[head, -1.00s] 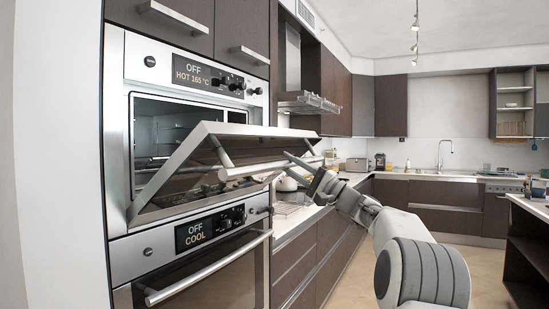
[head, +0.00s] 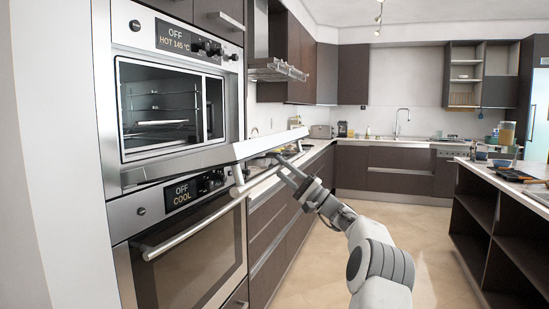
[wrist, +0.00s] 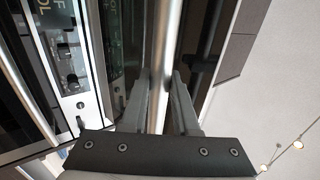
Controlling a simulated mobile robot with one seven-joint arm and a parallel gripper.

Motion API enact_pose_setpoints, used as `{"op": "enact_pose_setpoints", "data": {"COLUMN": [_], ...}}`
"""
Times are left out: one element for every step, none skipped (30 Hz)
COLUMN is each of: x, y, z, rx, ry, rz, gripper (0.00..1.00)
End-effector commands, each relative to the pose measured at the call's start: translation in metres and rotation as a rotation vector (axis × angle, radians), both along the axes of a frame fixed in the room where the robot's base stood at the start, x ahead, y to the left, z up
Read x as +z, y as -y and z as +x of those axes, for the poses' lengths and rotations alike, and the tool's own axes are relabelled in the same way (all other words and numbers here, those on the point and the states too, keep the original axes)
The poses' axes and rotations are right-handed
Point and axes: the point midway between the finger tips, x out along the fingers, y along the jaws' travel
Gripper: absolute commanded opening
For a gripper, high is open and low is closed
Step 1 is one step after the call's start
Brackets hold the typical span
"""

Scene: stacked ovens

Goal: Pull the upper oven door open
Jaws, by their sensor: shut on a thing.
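The upper oven (head: 165,105) is open at the front in the head view, and its rack and inside show. Its door (head: 205,157) is hinged at the bottom and lies close to level, seen nearly edge-on. My gripper (head: 283,163) is at the door's outer end, partly below its edge. In the wrist view my gripper (wrist: 161,95) has one finger on each side of the metal door handle (wrist: 166,50) and is shut on it.
The upper display (head: 184,38) reads OFF, HOT 145 °C. The lower oven (head: 190,270) is closed, reads OFF, COOL, and its handle (head: 190,232) sticks out below the door. A counter (head: 270,185) runs along the right of the ovens. An island (head: 500,215) stands at right, with clear floor between.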

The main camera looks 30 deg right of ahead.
Motion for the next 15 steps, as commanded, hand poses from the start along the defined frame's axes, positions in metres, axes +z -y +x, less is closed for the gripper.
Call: {"op": "enact_pose_setpoints", "data": {"x": [-0.011,-0.014,-0.019,-0.022,-0.026,-0.03,-0.032,-0.035,-0.039,-0.041,-0.043,-0.045,-0.046,-0.047,-0.048], "y": [0.001,0.001,0.003,0.003,0.004,0.005,0.005,0.005,0.006,0.006,0.006,0.006,0.007,0.007,0.007], "z": [0.002,0.002,0.002,0.003,0.003,0.003,0.003,0.003,0.004,0.004,0.004,0.004,0.004,0.004,0.005], "rx": [0.002,0.003,0.003,0.003,0.003,0.002,0.002,0.003,0.002,0.002,0.002,0.003,0.003,0.003,0.003], "ry": [-0.005,-0.006,-0.006,-0.005,-0.005,-0.005,-0.005,-0.005,-0.005,-0.005,-0.005,-0.004,-0.004,-0.004,-0.004], "rz": [0.0,0.001,0.001,0.002,0.002,0.0,0.0,-0.001,-0.001,0.0,0.0,0.0,0.0,0.0,0.0], "gripper": [0.0,0.0,0.0,0.0,0.0,0.0,0.0,0.0,0.0,0.0,0.0,0.0,0.0,0.0,0.0]}}
